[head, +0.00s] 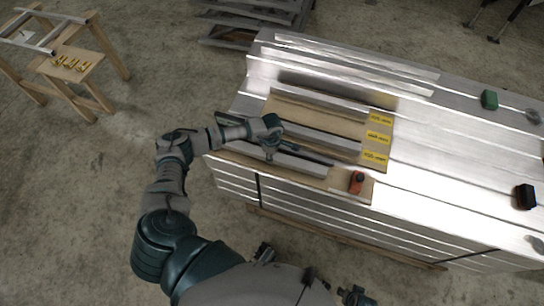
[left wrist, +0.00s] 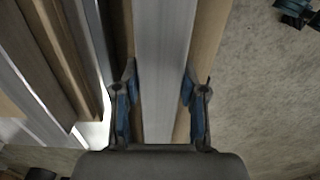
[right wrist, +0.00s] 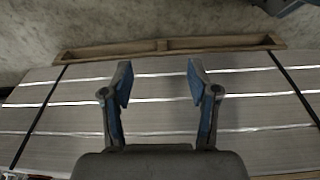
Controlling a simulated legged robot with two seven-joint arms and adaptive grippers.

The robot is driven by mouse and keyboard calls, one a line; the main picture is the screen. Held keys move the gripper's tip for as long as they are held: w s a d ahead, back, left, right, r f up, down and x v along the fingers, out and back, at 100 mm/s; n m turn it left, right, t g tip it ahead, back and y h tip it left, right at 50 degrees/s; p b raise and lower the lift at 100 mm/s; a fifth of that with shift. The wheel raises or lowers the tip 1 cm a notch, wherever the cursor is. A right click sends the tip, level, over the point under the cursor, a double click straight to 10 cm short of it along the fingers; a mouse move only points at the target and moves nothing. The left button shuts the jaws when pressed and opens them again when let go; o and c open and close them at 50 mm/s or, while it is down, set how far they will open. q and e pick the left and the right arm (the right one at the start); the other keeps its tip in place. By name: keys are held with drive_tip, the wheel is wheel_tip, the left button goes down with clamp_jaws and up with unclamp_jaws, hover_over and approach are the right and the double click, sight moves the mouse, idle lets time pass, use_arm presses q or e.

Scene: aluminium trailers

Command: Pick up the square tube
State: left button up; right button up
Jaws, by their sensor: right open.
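Silver square tubes lie on a wooden board on the aluminium stack in the head view: a far one (head: 320,103), a middle one (head: 330,142) and a near one (head: 300,163). My left gripper (head: 270,153) is over the near tube. In the left wrist view, the near tube (left wrist: 164,60) runs between the fingers of my left gripper (left wrist: 160,88), one on each side. These fingers are apart; contact with the tube cannot be told. My right gripper (right wrist: 159,80) is open and empty in the right wrist view, facing the side of the stack (right wrist: 160,115).
Yellow labels (head: 377,137) and an orange-and-black object (head: 356,183) are on the board (head: 342,186) near the tube ends. Green (head: 489,99) and black (head: 525,196) blocks sit on the stack's right part. A wooden trestle (head: 84,81) stands at the upper left, with open concrete floor nearby.

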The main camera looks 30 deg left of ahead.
use_arm(q)
drive_tip(key=shift+a, duration=0.15)
clamp_jaws()
drive_tip(key=shift+r, duration=0.1)
